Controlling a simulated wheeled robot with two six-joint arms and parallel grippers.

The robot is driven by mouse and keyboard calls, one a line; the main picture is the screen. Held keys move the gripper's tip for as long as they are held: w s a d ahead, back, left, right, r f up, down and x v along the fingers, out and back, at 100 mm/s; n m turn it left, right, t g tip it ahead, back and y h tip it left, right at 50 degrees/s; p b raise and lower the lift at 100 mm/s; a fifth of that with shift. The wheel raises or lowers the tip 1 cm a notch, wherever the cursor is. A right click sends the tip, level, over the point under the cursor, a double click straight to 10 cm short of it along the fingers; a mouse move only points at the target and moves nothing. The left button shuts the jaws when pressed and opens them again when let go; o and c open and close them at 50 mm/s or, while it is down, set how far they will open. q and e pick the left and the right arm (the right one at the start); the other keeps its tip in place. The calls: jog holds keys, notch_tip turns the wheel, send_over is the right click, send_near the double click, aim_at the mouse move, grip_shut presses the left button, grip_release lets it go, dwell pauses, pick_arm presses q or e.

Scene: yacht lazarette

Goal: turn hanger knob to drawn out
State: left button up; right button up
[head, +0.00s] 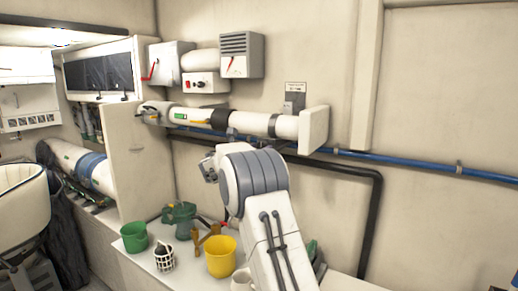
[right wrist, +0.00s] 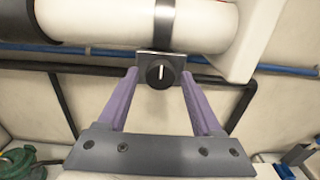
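The hanger knob (right wrist: 158,75) is a round black knob with a white pointer line standing upright. It sits on a small dark plate under the strap of a white pipe (right wrist: 135,22). The same pipe shows on the wall in the head view (head: 245,121), but my right arm hides the knob there. My right gripper (right wrist: 159,82) is open, with its two purple fingers on either side of the knob in the right wrist view. I cannot tell whether they touch it; a gap shows on both sides. My left gripper is not in view.
A blue pipe (head: 400,160) and a black pipe (head: 376,215) run along the wall. A yellow bucket (head: 220,257), a green bucket (head: 134,237) and other small items stand on the white bench below. A pale end plate (head: 313,130) closes the white pipe's right side.

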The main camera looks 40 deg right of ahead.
grip_shut()
jog(key=m+b, duration=1.8)
jog(key=m, duration=0.1)
jog(key=shift+f, duration=0.1)
jog(key=m+b, duration=0.1)
jog(key=m, duration=0.4)
jog(key=shift+m+b, duration=0.3)
jog(key=shift+m, duration=0.1)
jog(key=m, duration=0.5)
jog(key=shift+b, duration=0.3)
jog(key=m, duration=0.5)
jog(key=shift+m, duration=0.4)
